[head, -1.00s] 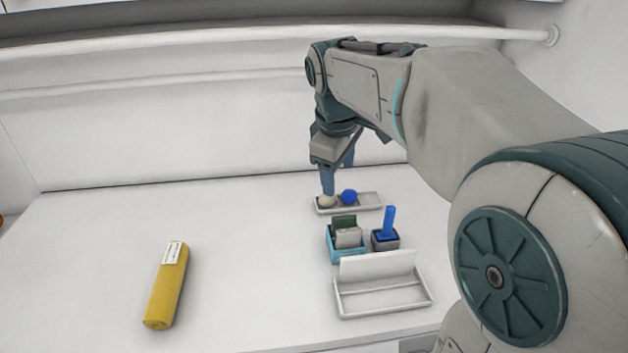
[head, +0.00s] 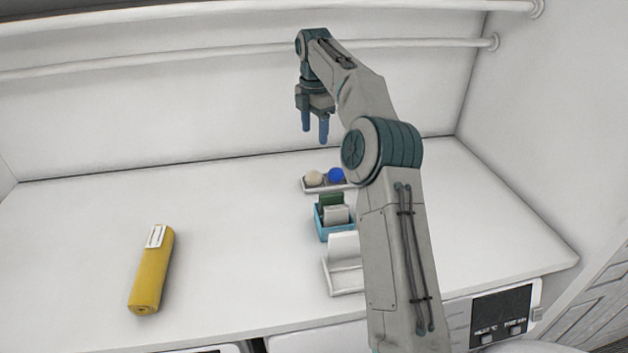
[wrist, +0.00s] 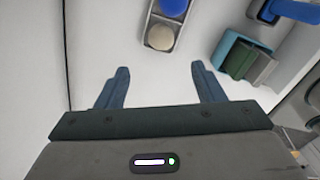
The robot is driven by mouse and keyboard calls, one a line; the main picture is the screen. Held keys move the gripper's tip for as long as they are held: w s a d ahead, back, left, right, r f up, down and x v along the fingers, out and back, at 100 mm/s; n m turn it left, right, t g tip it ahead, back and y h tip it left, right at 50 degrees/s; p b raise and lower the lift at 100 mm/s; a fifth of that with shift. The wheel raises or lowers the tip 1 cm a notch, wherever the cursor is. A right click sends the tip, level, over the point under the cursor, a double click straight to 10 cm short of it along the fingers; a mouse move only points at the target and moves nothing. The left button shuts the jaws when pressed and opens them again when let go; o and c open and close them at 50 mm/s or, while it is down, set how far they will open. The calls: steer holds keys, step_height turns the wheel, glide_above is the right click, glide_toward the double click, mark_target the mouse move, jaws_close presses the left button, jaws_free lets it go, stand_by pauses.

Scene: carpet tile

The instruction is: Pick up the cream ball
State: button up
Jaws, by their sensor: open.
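The cream ball (head: 314,178) sits in the left part of a small white tray (head: 311,189) near the back of the counter. It also shows in the wrist view (wrist: 160,37), beyond my fingertips and between their lines. A blue ball (head: 336,175) sits beside it in the same tray. My gripper (head: 314,136) is open and empty, pointing down, well above the counter. It is raised above the tray, and nothing is between its fingers (wrist: 160,75) in the wrist view.
A light-blue box (head: 322,225) with green and grey items stands just in front of the tray. A white holder (head: 328,275) is nearer, partly hidden by my arm. A yellow roll (head: 152,275) lies at the left. The counter between is clear.

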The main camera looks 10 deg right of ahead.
glide_above(314, 172)
step_height(314, 172, down, 8)
steer(key=shift+f, duration=0.1)
steer(key=shift+s+f+p, duration=0.15)
steer(key=shift+f+p, duration=0.35)
steer(key=shift+f, duration=2.2)
steer(key=shift+c, duration=0.3)
steer(key=c, duration=1)
